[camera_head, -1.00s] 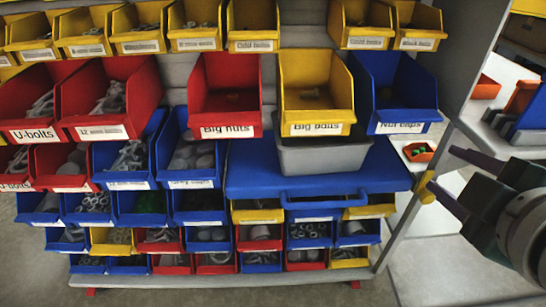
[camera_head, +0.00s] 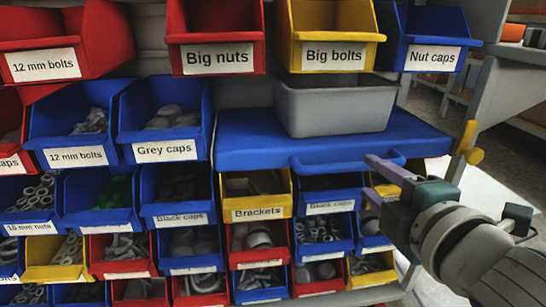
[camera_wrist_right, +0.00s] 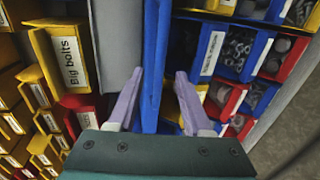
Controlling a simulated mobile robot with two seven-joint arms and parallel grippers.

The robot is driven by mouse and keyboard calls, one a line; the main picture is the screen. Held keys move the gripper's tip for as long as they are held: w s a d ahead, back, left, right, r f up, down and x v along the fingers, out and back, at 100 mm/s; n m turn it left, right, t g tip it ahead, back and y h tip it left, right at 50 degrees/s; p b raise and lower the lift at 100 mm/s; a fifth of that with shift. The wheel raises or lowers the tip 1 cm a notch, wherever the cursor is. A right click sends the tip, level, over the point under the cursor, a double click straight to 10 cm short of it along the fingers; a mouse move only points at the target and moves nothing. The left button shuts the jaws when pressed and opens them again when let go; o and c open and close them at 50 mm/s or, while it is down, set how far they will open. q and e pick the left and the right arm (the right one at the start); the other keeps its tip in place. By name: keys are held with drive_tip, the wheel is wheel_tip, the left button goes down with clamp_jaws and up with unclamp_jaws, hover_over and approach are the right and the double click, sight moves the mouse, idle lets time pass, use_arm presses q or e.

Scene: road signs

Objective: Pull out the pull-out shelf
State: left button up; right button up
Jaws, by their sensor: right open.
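The blue pull-out shelf (camera_head: 245,150) sits in the rack, with a blue handle bar (camera_head: 345,162) along its front. Part of the shelf shows as a blue strip in the right wrist view (camera_wrist_right: 152,60). My right gripper (camera_head: 369,178) is open at the right part of the handle. In the right wrist view my right gripper (camera_wrist_right: 157,100) has one finger on each side of the blue strip, with gaps visible between them. I cannot tell whether a finger touches the handle. My left gripper is not in view.
A grey bin (camera_head: 335,108) stands on the shelf. Labelled bins, such as Big bolts (camera_head: 333,57) and Nut caps (camera_head: 432,55), hang above. Several small bins, such as Brackets (camera_head: 257,213), sit just below the handle. A yellow-tipped part (camera_head: 468,145) stands at the rack's right side.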

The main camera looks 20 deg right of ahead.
sight(357, 168)
drive_tip(key=b+x, duration=0.2)
drive_tip(key=x, duration=0.4)
drive_tip(key=shift+a+f, duration=0.1)
drive_tip(key=shift+w, duration=0.35)
drive_tip(key=c, duration=0.3)
clamp_jaws()
idle(0.7)
